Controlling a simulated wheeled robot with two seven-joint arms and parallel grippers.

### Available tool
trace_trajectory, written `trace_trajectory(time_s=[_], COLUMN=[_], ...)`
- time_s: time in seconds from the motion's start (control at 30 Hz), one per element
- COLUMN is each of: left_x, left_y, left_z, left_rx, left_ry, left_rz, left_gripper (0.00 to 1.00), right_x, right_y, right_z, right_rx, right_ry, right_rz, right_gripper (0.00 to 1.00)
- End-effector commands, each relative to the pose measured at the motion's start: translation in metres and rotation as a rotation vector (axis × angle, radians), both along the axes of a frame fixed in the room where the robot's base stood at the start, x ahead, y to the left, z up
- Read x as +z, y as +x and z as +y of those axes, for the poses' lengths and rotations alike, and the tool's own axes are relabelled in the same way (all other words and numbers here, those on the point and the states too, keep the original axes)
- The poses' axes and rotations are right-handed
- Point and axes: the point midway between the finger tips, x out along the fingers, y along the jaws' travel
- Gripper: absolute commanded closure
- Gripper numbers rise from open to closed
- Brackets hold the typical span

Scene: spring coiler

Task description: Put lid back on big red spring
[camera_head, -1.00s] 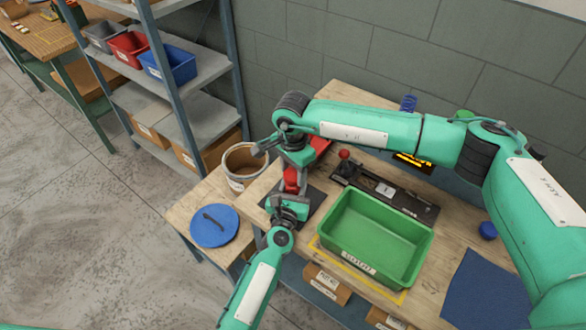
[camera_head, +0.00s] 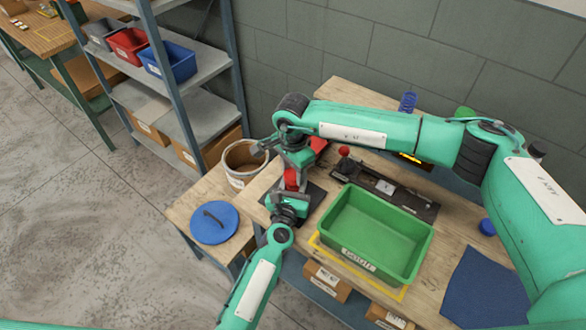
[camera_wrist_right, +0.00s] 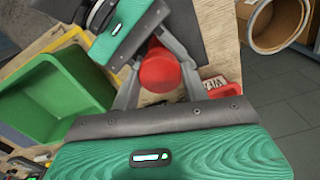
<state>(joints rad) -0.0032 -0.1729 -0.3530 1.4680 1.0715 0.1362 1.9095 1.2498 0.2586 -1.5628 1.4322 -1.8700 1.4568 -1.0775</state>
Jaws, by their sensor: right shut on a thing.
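A red cylindrical piece (camera_head: 291,178) is between my two grippers over the left end of the bench. It shows as a round red end in the right wrist view (camera_wrist_right: 160,72). My right gripper (camera_head: 290,168) comes down from above and is shut on it. My left gripper (camera_head: 287,204) is right below and close to it. Its fingers are mostly hidden, so I cannot tell whether they touch the piece. I cannot make out spring coils or a separate lid on the red piece. A round blue lid with a dark handle (camera_head: 213,222) lies on the low side table.
An open white bucket (camera_head: 243,166) stands behind the blue lid. A green bin (camera_head: 370,236) sits on the bench to the right. A black fixture with a red knob (camera_head: 385,187) lies behind the bin. A blue mat (camera_head: 485,290) lies at the right.

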Motion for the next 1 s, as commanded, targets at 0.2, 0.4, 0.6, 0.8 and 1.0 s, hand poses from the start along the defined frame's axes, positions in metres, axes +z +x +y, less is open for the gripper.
trace_trajectory(time_s=[0.2,0.4,0.6,0.8,1.0], left_x=[-0.0008,-0.0009,-0.0009,-0.001,-0.0011], left_y=[0.0,0.0,0.0,0.0,-0.0002], left_z=[0.0007,0.0007,0.0007,0.0007,0.0007], left_rx=[0.001,0.001,0.001,0.001,0.001], left_ry=[0.001,0.001,0.001,0.001,0.001], left_rz=[0.001,0.001,0.002,0.002,0.002], left_gripper=[1.0,1.0,1.0,1.0,1.0], right_x=[0.0002,0.0003,0.0001,0.0001,-0.0004], right_y=[0.0002,0.0005,0.0007,0.0012,0.0011], right_z=[0.0006,0.0006,0.0004,0.0005,0.0], right_rx=[-0.306,-0.635,-0.966,-1.297,-1.629], right_ry=[0.001,0.001,0.0,0.002,0.0], right_rz=[0.0,0.0,0.0,0.0,0.001], right_gripper=[0.77,0.77,0.77,0.77,0.77])
